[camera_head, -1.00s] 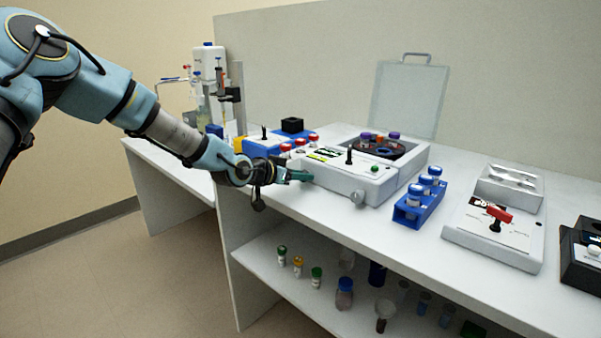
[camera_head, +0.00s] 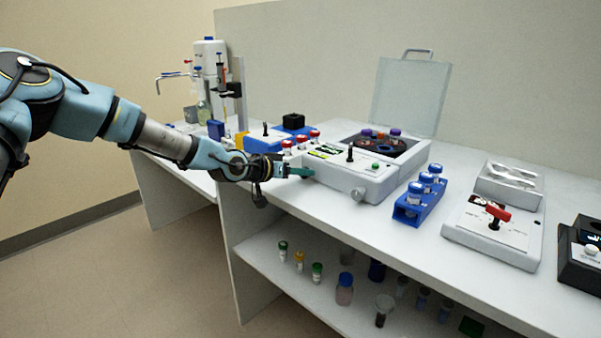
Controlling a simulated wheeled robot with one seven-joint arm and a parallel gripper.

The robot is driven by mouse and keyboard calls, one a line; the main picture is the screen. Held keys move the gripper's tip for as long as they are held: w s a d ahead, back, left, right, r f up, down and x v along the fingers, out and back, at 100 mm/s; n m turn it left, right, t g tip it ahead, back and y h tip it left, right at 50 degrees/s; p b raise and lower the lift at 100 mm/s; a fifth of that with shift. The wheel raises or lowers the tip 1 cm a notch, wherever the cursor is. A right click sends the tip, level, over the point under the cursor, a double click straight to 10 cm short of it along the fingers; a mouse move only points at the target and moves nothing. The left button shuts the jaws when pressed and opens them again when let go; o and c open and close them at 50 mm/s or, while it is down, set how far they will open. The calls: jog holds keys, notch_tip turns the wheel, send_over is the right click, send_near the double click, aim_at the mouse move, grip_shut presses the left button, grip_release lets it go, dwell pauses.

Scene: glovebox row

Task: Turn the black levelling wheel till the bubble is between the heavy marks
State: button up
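The centrifuge (camera_head: 345,181), a white box with its lid raised, stands on the bench in the head view. A small yellow-green strip (camera_head: 325,151) shows on its top panel; I cannot make out a bubble or heavy marks there. No black levelling wheel can be picked out; the machine's front left corner is partly covered by my gripper. My gripper (camera_head: 301,172) has green fingertips at that corner, seemingly touching or very close to it. The fingers are seen edge-on, so I cannot tell whether they are open or hold anything.
Red-capped vials (camera_head: 301,141) stand just behind my gripper. A blue rack (camera_head: 418,205) of blue-capped vials and a white device with a red handle (camera_head: 497,213) stand to the right. A lower shelf (camera_head: 290,290) holds bottles. The floor at left is clear.

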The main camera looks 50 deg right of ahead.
jog(key=o, duration=0.4)
jog(key=b+v, duration=0.2)
jog(key=v, duration=0.8)
jog(key=shift+a+r, duration=0.1)
jog(key=shift+a, duration=0.3)
dwell(0.4)
